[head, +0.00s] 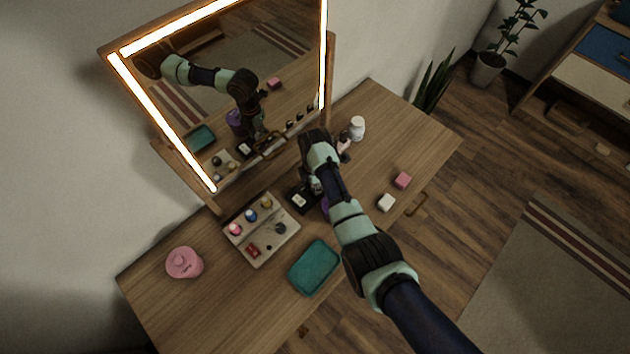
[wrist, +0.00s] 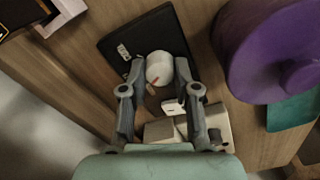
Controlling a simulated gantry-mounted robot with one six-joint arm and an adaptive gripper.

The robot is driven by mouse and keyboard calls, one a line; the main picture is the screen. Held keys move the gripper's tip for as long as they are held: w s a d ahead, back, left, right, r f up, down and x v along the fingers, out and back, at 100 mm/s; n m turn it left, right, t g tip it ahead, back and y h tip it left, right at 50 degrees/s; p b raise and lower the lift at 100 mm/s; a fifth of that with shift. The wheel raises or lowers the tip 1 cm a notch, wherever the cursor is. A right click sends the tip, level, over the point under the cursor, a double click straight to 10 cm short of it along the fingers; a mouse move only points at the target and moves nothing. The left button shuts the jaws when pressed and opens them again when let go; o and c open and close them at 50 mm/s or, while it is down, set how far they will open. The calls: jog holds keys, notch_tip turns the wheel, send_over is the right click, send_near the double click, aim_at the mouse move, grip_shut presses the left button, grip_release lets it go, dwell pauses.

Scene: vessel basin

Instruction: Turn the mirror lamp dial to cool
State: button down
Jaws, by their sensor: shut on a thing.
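The lamp dial is a pale round knob (wrist: 158,68) with a red mark on a black base plate (wrist: 135,38). In the wrist view the red mark points toward the lower part of the picture. My gripper (wrist: 157,75) has one finger on each side of the knob and is shut on it. In the head view my gripper (head: 315,186) is over the black plate (head: 297,199), and my arm hides part of it. The mirror (head: 230,90) behind has lit warm-white strips (head: 160,120). The wording on the plate is too small to read.
A purple round thing (wrist: 270,50) is close to the right of my gripper.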

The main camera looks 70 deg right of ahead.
jog(key=m+p, duration=0.1)
jog(key=m, duration=0.3)
jog(key=shift+r+m+p, duration=0.1)
jog(key=shift+m+p, duration=0.2)
jog(key=shift+p, duration=0.05)
jog(key=m+p, duration=0.1)
jog(key=m, duration=0.2)
jog(key=shift+m, duration=0.4)
jog(key=m, duration=0.3)
jog(key=shift+p, duration=0.3)
jog(key=shift+d+m, duration=0.1)
jog(key=shift+m, duration=2)
jog(key=c, duration=0.9)
grip_release()
jog(key=shift+o, duration=0.2)
